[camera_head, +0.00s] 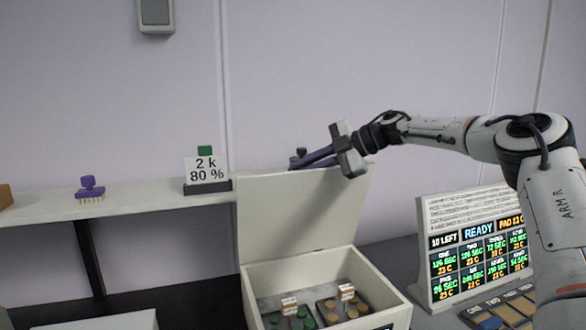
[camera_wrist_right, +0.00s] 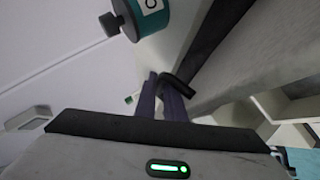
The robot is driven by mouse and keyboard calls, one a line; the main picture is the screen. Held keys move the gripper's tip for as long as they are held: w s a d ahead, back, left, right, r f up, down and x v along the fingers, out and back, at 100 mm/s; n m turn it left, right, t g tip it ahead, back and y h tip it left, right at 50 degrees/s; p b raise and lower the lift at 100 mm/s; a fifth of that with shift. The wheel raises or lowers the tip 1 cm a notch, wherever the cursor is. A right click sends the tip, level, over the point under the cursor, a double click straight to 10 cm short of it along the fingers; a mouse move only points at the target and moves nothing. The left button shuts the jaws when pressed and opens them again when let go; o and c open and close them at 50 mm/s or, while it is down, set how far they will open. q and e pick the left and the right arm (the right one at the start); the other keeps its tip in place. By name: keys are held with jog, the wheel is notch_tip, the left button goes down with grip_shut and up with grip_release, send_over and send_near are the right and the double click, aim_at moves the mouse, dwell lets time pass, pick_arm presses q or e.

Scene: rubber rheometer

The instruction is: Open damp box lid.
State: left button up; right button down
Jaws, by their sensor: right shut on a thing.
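The damp box (camera_head: 258,312) is a cream box at the bottom centre of the head view. Its lid (camera_head: 295,215) stands raised, roughly upright, at the back of the box, so the inside shows. My right gripper (camera_head: 312,160) reaches in from the right to the lid's top edge, its purple fingers partly behind it. In the right wrist view the fingers (camera_wrist_right: 164,106) are close together on a dark bent handle (camera_wrist_right: 178,86) beside the pale lid surface. The exact contact is partly hidden. My left gripper is not in view.
Inside the box lie trays with green and orange discs (camera_head: 298,318) and small labels. A display panel (camera_head: 480,245) reading READY stands at the right. A shelf (camera_head: 130,207) at the left bears a purple stamp-like piece (camera_head: 91,188) and a "2 k 80 %" sign (camera_head: 207,170).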

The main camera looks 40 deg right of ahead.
jog(key=shift+w+d+r, duration=0.25)
jog(key=shift+w+r, duration=0.1)
jog(key=shift+r, duration=0.1)
jog(key=c, duration=1.9)
grip_release()
jog(key=shift+o, duration=0.2)
jog(key=shift+s+f, duration=0.15)
jog(key=shift+s, duration=0.1)
jog(key=shift+s+d+r, duration=0.25)
jog(key=b+v, duration=0.1)
jog(key=v, duration=0.7)
jog(key=shift+s, duration=0.2)
jog(key=shift+s+r, duration=0.35)
jog(key=shift+s, duration=0.15)
